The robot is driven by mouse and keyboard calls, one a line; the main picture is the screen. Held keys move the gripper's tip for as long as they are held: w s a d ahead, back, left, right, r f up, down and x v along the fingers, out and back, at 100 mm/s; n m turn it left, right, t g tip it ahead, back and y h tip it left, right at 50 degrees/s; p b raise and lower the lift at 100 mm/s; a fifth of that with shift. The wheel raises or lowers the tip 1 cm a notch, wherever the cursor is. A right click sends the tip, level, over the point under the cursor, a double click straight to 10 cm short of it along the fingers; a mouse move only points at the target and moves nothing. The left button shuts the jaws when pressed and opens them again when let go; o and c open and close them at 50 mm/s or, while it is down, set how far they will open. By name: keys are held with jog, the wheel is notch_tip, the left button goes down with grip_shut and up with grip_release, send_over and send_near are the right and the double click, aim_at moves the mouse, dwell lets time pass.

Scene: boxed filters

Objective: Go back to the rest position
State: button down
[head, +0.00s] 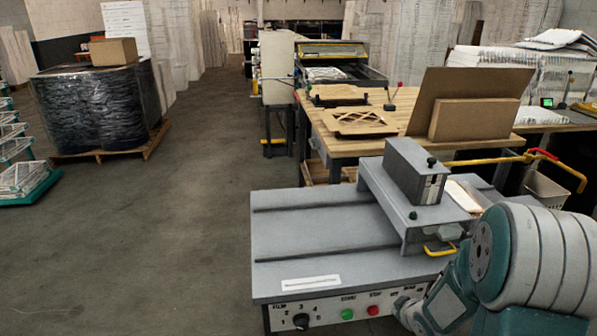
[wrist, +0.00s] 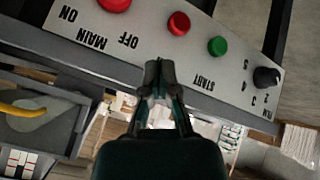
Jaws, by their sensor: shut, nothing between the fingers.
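In the wrist view my gripper (wrist: 158,75) is shut and empty. Its fingertips are over the lower edge of a grey control panel (wrist: 150,45). I cannot tell whether they touch it. The wrist view shows a green button (wrist: 217,46), a red button (wrist: 179,24), a second red button (wrist: 115,3) cut by the top edge, and a black knob (wrist: 266,77). In the head view my arm is at the lower right, in front of the panel's right end, and my fingertips cannot be made out.
The grey machine (head: 300,225) with a raised bridge (head: 405,190) stands close in front. A wooden workbench (head: 350,145) with cardboard pieces is behind it. A wrapped pallet load (head: 95,105) stands at the back left. The floor (head: 150,230) left of the machine is clear.

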jog(key=s+a+r+m+g+h, duration=0.15)
jog(key=s+r, duration=0.25)
jog(key=r, duration=0.5)
jog(key=s+a+r+m+t+h, duration=0.1)
jog(key=s+r+m+h, duration=0.2)
jog(key=r, duration=0.6)
jog(key=s+a+r+m+g+y, duration=0.1)
jog(key=s+a+r+y, duration=0.1)
jog(key=s, duration=0.6)
jog(key=s+a+r+m+g+y, duration=0.1)
jog(key=s+a+r+m, duration=0.1)
jog(key=s+a+r, duration=0.3)
jog(key=s+a, duration=0.1)
jog(key=s, duration=0.2)
jog(key=shift+r+y, duration=0.25)
jog(key=shift+y, duration=0.1)
jog(key=shift+s, duration=0.1)
